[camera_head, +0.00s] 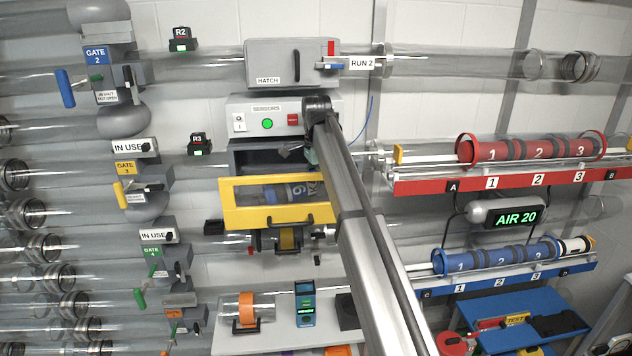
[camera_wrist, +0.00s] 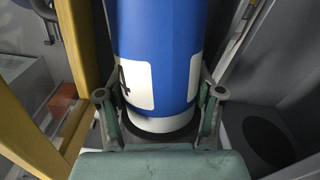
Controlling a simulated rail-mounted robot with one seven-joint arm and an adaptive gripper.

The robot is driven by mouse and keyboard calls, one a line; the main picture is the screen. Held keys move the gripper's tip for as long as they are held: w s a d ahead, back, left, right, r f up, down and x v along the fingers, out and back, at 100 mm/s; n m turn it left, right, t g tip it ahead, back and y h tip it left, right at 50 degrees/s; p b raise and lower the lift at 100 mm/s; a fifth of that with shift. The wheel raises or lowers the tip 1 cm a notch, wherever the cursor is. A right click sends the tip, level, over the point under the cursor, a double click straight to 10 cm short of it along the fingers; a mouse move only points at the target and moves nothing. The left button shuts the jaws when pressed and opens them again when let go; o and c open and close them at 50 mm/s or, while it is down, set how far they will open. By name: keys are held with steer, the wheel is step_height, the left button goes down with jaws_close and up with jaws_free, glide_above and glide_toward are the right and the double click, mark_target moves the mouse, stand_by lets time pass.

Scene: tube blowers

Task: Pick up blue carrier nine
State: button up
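The yellow door frame (camera_head: 232,216) stands close around the carrier; its yellow bars (camera_wrist: 82,50) flank my gripper on the left. A red rack (camera_head: 440,186) with red carriers and a blue rack (camera_head: 470,284) with blue carriers are at right. A dark opening (camera_wrist: 268,138) lies right of my gripper.

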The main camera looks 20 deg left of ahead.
steer(key=c, duration=0.5)
steer(key=shift+r, duration=0.1)
